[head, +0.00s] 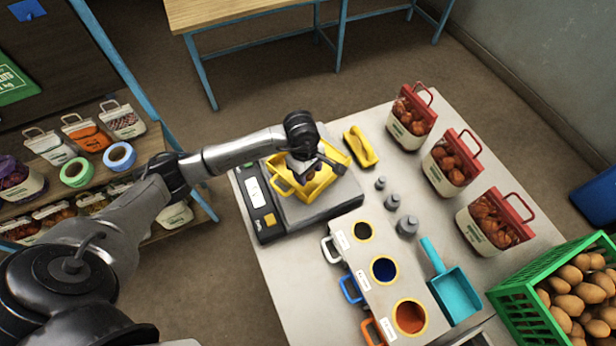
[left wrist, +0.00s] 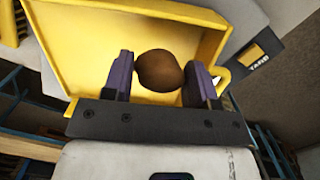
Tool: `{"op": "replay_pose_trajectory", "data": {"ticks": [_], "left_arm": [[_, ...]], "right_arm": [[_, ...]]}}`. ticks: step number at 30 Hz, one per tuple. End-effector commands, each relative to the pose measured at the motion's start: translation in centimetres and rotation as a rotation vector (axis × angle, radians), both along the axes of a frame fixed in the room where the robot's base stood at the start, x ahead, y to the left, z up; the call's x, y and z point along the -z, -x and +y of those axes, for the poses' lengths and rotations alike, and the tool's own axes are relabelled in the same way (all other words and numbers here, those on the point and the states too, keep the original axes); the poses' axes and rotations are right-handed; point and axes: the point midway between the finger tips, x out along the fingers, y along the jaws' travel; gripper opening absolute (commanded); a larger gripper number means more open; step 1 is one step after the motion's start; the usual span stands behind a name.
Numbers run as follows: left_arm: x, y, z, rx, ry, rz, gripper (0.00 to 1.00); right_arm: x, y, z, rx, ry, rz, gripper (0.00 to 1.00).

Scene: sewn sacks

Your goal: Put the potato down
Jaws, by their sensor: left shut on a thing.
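The potato (left wrist: 160,71) is a round brown lump in the left wrist view, between the two fingers of my left gripper (left wrist: 160,78). The gripper is shut on it. Behind the potato is a yellow scoop-like tray (left wrist: 85,40), which also shows in the head view (head: 326,184) on a grey scale (head: 262,212). In the head view my left gripper (head: 304,172) is over this tray, and the potato is mostly hidden by it. I cannot tell whether the potato touches the tray. My right gripper is not in view.
A teal scoop (head: 455,293) lies near the front. A green crate (head: 520,306) of potatoes is at the right. Shelves with sacks are at the left.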

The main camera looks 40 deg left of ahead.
Motion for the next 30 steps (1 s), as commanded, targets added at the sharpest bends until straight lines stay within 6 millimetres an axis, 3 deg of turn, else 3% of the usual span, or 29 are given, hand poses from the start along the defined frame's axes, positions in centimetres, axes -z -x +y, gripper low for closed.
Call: {"op": "replay_pose_trajectory", "data": {"ticks": [6,19,20,21,23,30], "left_arm": [[3.2,0.1,-0.1,0.000,0.001,0.001,0.30],[3.7,0.0,0.0,0.001,0.000,0.000,0.30],[3.6,0.0,0.0,0.001,0.000,0.000,0.55],[3.5,0.0,0.0,0.001,0.000,0.000,0.59],[3.5,0.0,0.0,0.001,0.000,0.000,0.64],[3.4,0.0,0.0,0.000,0.000,0.000,0.64]], "right_arm": [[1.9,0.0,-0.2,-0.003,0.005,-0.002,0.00],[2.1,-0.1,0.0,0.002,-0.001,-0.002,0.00],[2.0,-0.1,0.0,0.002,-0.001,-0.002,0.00],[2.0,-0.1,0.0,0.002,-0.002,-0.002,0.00],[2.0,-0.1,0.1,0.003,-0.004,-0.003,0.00],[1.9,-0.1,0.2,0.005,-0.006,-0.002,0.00]]}}
